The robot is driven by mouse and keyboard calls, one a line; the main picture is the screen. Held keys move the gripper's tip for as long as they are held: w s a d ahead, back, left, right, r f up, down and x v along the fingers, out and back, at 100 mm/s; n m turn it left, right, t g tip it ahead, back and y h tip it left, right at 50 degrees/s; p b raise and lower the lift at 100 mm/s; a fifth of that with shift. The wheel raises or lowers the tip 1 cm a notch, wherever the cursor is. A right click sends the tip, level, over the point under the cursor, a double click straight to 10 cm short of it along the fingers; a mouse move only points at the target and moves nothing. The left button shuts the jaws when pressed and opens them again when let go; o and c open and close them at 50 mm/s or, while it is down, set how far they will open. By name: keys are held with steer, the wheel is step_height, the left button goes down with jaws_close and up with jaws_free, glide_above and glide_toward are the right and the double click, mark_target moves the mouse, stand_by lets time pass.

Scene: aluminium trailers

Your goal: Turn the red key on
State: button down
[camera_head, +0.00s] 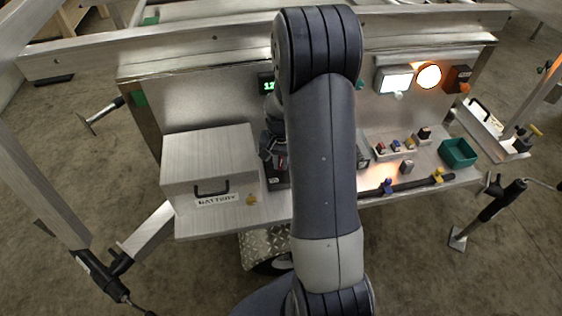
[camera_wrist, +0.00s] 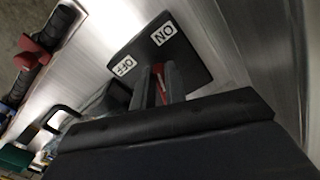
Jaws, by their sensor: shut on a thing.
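The red key (camera_wrist: 158,69) shows in the wrist view as a thin red strip between my two grey fingers. My gripper (camera_wrist: 156,84) is shut on it. The key is at a black switch plate (camera_wrist: 183,58) with a white ON label (camera_wrist: 163,33) and a white OFF label (camera_wrist: 124,66). My fingers hide most of the key, so I cannot tell its exact angle. In the head view my arm covers much of this area; part of my gripper shows just left of the arm, above the black switch box (camera_head: 277,180).
A metal box marked BATTERY (camera_head: 210,165) stands left of the switch. A green digital display (camera_head: 266,84) is on the back panel. To the right are small coloured parts, a lit white screen (camera_head: 396,82), a glowing orange lamp (camera_head: 429,76) and a green bin (camera_head: 458,153).

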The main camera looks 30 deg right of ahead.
steer(key=m, duration=0.4)
steer(key=shift+w+a+m+b, duration=0.3)
steer(key=shift+w+m+b, duration=0.05)
steer(key=shift+m, duration=0.05)
steer(key=c, duration=1.4)
jaws_free()
steer(key=shift+c, duration=0.2)
steer(key=shift+r, duration=0.1)
step_height(320, 180, up, 11)
steer(key=shift+f, duration=0.2)
